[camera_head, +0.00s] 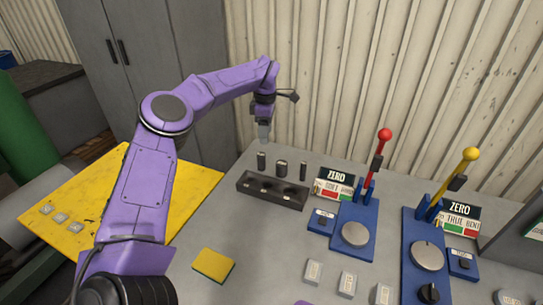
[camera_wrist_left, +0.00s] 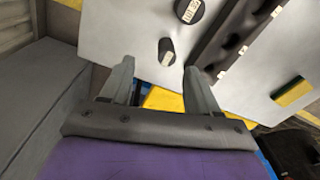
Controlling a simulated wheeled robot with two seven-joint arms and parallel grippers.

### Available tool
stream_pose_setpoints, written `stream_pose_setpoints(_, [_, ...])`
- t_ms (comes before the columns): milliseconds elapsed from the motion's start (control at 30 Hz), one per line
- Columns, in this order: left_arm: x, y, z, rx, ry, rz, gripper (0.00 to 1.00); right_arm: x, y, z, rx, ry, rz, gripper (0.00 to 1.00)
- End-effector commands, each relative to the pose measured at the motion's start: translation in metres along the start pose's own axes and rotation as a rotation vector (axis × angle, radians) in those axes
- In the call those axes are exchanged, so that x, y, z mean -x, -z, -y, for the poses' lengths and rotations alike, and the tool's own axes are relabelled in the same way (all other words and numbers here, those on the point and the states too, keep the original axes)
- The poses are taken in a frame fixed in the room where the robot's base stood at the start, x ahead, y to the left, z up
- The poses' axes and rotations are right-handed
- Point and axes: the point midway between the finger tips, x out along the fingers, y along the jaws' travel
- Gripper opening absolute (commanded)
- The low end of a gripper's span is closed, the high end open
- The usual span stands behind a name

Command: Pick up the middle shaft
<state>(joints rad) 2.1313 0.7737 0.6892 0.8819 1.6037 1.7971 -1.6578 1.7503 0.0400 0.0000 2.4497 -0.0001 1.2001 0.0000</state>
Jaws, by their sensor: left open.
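Three dark upright shafts stand in a row on the grey table in the head view: a left one (camera_head: 261,160), a wider middle shaft (camera_head: 281,168) and a thin right one (camera_head: 303,170). My left gripper (camera_head: 264,139) hangs just above and behind the left shaft, to the left of the middle one. In the left wrist view the open, empty fingers (camera_wrist_left: 158,66) point towards a dark shaft (camera_wrist_left: 167,50), apparently the left one. A wider labelled shaft (camera_wrist_left: 190,10), apparently the middle one, shows beyond it at the top edge. My right gripper is not in view.
A dark slotted rack (camera_head: 257,196) lies in front of the shafts; it also shows in the wrist view (camera_wrist_left: 217,48). A ZERO sign (camera_head: 335,182) and blue lever stands (camera_head: 355,232) are to the right. A yellow sponge (camera_head: 213,265) lies nearer. A wall rises behind.

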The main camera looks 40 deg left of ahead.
Motion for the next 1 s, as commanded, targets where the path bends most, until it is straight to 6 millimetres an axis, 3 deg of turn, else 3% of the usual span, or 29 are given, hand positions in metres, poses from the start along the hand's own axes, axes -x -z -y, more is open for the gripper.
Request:
stream_pose_setpoints(100, [-0.023, 0.002, 0.001, 0.001, 0.004, 0.001, 0.61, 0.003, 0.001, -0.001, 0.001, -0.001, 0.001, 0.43])
stream_pose_setpoints(533, [-0.087, 0.008, 0.006, 0.002, 0.005, -0.001, 0.61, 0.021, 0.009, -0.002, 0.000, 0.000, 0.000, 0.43])
stream_pose_setpoints(800, [-0.095, 0.008, 0.005, 0.002, 0.001, 0.001, 0.61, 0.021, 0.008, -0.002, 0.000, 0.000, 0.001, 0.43])
stream_pose_setpoints(867, [-0.095, 0.008, 0.005, 0.002, 0.001, 0.001, 0.44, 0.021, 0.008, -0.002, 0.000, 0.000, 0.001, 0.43])
stream_pose_setpoints(1000, [-0.095, 0.008, 0.005, 0.002, 0.002, 0.001, 0.00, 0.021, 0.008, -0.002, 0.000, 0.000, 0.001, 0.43])
